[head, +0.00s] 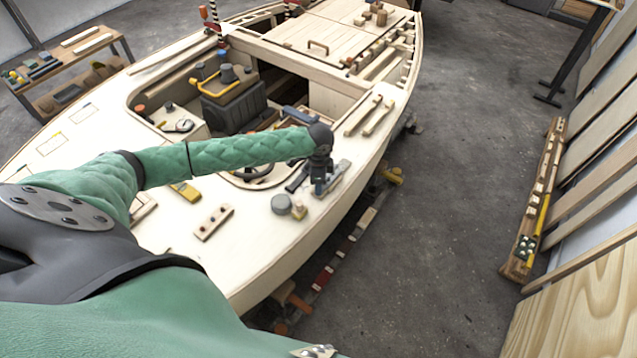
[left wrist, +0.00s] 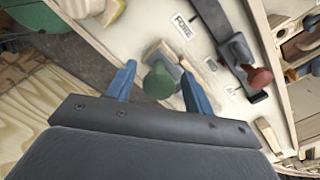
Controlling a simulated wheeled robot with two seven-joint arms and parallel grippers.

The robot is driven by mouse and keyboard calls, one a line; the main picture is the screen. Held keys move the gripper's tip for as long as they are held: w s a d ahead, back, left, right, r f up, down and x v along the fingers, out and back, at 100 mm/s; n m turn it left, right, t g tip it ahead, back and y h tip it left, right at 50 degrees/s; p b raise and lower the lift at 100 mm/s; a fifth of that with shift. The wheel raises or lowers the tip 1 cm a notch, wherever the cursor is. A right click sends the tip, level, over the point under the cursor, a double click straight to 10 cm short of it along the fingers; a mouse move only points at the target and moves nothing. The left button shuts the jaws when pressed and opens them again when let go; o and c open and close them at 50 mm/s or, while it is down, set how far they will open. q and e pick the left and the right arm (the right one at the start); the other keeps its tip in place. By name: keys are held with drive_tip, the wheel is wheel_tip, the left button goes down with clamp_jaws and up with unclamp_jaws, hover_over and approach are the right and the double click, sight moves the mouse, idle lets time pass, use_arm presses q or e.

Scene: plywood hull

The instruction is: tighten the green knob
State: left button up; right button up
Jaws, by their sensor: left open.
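The green knob (left wrist: 158,82) is a round knob on a pale, block-like mount in the left wrist view. My left gripper (left wrist: 160,88) is open, with one blue finger on each side of the knob. There is a gap to each finger, wider on the right. In the head view my left gripper (head: 318,182) reaches down to the right side deck of the boat. I cannot make out the green knob there; the gripper and wrist seem to hide it. My right gripper is not in view.
A red-knobbed lever (left wrist: 262,78) stands on a dark strip right of the green knob, near a FORE label (left wrist: 182,26). A grey round fitting (head: 282,204) and a drilled wooden block (head: 214,222) sit on the deck. Open floor (head: 440,230) lies right of the hull.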

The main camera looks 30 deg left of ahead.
use_arm(q)
wheel_tip(320, 180, up, 5)
drive_tip(key=shift+f+b, duration=0.1)
drive_tip(key=shift+b, duration=1.1)
wheel_tip(320, 180, up, 2)
drive_tip(key=shift+b, duration=0.3)
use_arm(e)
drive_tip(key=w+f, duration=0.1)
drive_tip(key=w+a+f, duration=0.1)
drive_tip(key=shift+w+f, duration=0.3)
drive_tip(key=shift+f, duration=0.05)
